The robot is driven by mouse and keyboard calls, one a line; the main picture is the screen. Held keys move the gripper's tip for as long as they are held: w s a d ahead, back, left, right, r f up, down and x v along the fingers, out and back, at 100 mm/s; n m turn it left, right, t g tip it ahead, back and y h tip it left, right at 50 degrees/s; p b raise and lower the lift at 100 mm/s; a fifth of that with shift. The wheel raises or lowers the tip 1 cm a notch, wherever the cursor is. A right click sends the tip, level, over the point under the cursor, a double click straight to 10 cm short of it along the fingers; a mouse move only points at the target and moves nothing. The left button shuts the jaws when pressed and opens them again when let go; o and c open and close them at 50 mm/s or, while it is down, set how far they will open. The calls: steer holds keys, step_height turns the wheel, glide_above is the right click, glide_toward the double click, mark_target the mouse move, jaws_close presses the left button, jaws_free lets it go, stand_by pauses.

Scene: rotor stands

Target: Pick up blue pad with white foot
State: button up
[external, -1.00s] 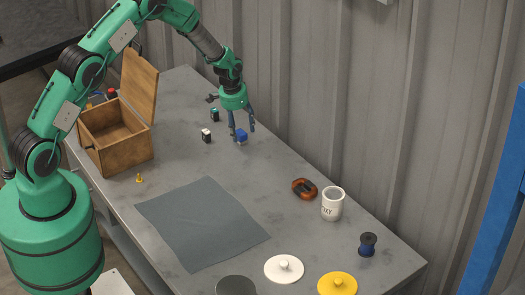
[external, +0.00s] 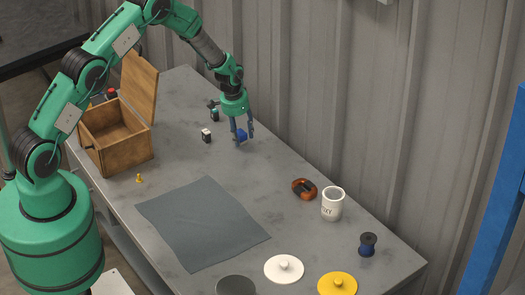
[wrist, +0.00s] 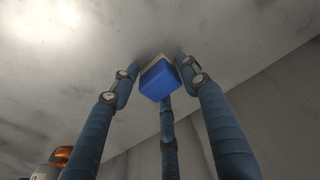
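The blue pad with white foot (external: 241,135) stands on the grey table near its back edge. In the wrist view the pad (wrist: 160,80) shows a blue block with a pale strip at its far side. My gripper (external: 241,138) is down over it, with its blue fingers around the pad. In the wrist view my gripper (wrist: 158,75) has a finger on the left, one on the right and one behind the pad. A small gap shows at the left finger; whether the others touch cannot be told.
A black block with a white top (external: 206,136) and a black-and-teal block (external: 214,115) stand close to the left. An open wooden box (external: 118,135) is farther left. A grey mat (external: 200,222) lies in front.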

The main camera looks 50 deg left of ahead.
mark_target(242, 132)
steer(key=c, duration=0.7)
steer(key=shift+r, duration=0.1)
steer(key=shift+r, duration=0.75)
step_height(242, 132, up, 2)
steer(key=shift+r+p, duration=0.1)
steer(key=shift+p, duration=0.2)
steer(key=s+d, duration=0.1)
steer(key=s, duration=0.4)
steer(key=s+d, duration=0.1)
steer(key=s, duration=0.4)
steer(key=s+d+r+p, duration=0.1)
steer(key=s, duration=0.4)
steer(key=shift+s+d, duration=0.1)
steer(key=shift+s, duration=0.25)
steer(key=shift+c, duration=0.2)
